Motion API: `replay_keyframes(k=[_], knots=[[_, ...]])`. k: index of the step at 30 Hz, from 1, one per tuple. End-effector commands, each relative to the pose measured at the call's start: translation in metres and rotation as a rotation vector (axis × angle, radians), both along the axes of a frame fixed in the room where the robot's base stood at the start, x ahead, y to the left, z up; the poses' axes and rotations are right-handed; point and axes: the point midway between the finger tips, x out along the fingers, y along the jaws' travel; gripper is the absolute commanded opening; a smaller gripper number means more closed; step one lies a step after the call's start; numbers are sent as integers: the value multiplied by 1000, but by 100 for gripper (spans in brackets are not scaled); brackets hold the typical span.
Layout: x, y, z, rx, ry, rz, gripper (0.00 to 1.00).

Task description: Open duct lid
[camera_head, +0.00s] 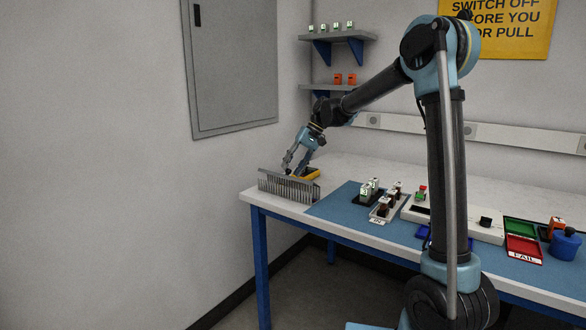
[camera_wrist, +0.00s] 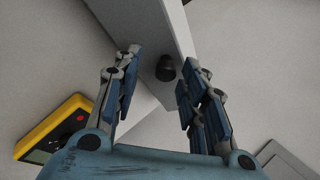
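The grey slotted duct (camera_head: 288,187) stands on the left end of the table. In the wrist view its pale lid (camera_wrist: 147,22) is a long flat strip with a small black knob (camera_wrist: 166,68) on it. The lid appears closed in the head view, though the gripper partly covers it. My gripper (camera_head: 289,168) is just above the duct, pointing down. In the wrist view my gripper (camera_wrist: 161,62) is open, with one finger on each side of the knob. A gap shows between the knob and each finger, so it holds nothing.
A yellow meter (camera_head: 308,173) lies right behind the duct; it also shows in the wrist view (camera_wrist: 54,128). A blue mat (camera_head: 335,208) to the right carries holders, a red tray (camera_head: 522,247) and a blue pot (camera_head: 564,245). The wall is close on the left.

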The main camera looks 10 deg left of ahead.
Motion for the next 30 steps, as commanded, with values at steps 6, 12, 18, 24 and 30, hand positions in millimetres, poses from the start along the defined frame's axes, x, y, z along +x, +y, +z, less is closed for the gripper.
replay_keyframes(k=[6,12,18,24,30], knots=[[0,2,1,2,0,1,39],[3,-4,11,3,0,0,39],[13,-19,40,3,1,-1,39],[23,-37,72,3,1,-1,39],[31,-49,93,2,0,1,39]])
